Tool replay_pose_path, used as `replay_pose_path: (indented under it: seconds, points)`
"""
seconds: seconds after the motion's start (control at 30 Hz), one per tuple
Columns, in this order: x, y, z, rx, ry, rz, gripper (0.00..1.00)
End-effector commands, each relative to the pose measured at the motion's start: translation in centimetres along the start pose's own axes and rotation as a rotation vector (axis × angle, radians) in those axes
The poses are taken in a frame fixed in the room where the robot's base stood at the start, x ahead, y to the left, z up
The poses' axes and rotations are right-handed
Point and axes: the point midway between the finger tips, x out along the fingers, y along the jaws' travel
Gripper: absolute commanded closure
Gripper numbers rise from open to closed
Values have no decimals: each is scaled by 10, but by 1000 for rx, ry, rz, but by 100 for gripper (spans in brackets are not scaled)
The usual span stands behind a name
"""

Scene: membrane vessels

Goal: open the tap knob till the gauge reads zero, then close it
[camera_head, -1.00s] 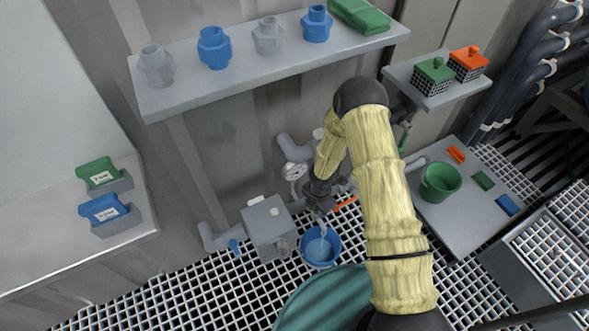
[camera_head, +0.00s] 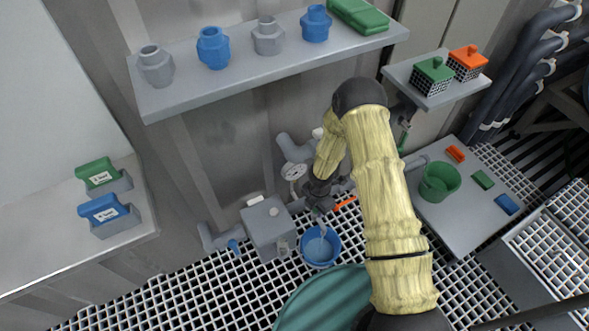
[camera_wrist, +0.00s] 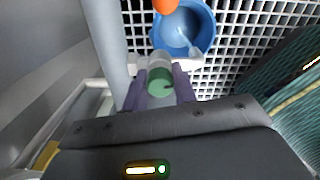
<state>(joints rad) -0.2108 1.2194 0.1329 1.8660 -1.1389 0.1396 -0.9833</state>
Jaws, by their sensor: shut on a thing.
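My gripper (camera_wrist: 159,90) is shut on the green tap knob (camera_wrist: 159,80), with one finger on each side of it in the wrist view. In the head view my gripper (camera_head: 319,201) is low by the wall pipe, and the knob is hidden there. A round white gauge (camera_head: 294,171) sits on the pipe just left of my gripper; its needle is too small to read. A blue bucket (camera_head: 320,247) stands below the tap and also shows in the wrist view (camera_wrist: 205,32). A pale streak, seemingly water, runs down into it.
An orange lever (camera_head: 345,203) is right of my gripper. A grey box (camera_head: 268,229) stands left of the bucket. A shelf (camera_head: 250,78) with several fittings is above. A green bucket (camera_head: 440,182) stands on a grey bench at right. The floor is white grating.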

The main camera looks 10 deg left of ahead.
Motion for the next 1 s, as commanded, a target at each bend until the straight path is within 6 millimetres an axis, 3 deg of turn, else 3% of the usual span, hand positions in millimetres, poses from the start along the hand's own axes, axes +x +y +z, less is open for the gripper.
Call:
replay_pose_path:
  seconds: [0.23, 0.5, 0.83, 1.0]
  points:
    - [-1, 4, -1, 15, 3, 10, 93]
    - [-2, 4, -2, 344, 5, 10, 93]
    - [-1, 4, -2, 392, 6, 10, 93]
    - [-2, 4, -2, 592, 6, 10, 93]
